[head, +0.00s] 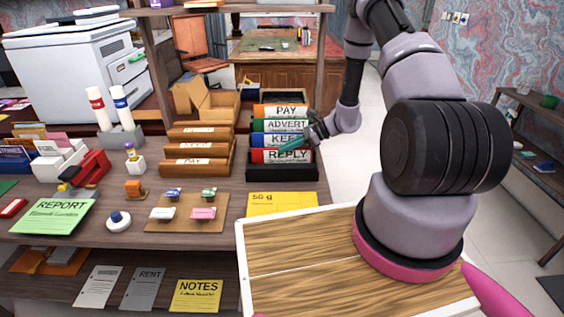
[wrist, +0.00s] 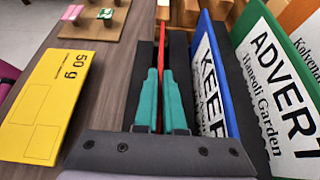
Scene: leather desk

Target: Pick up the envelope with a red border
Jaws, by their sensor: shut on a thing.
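The red-bordered envelope (head: 285,156), marked REPLY, stands upright in the front slot of a black rack (head: 283,173). In the wrist view only its thin red edge (wrist: 161,62) shows between the fingers. My gripper (head: 285,148) has teal fingers pointing at the rack. In the wrist view my gripper (wrist: 160,75) is shut on the red envelope, one finger on each side. The envelope's lower part is still within the rack.
Behind it stand the blue-bordered KEEP envelope (wrist: 210,85), the green-bordered ADVERT envelope (wrist: 265,75) and the orange-bordered PAY envelope (head: 281,110). Wooden trays (head: 197,160) stand to the left. A yellow 50 g envelope (wrist: 45,105) lies flat in front.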

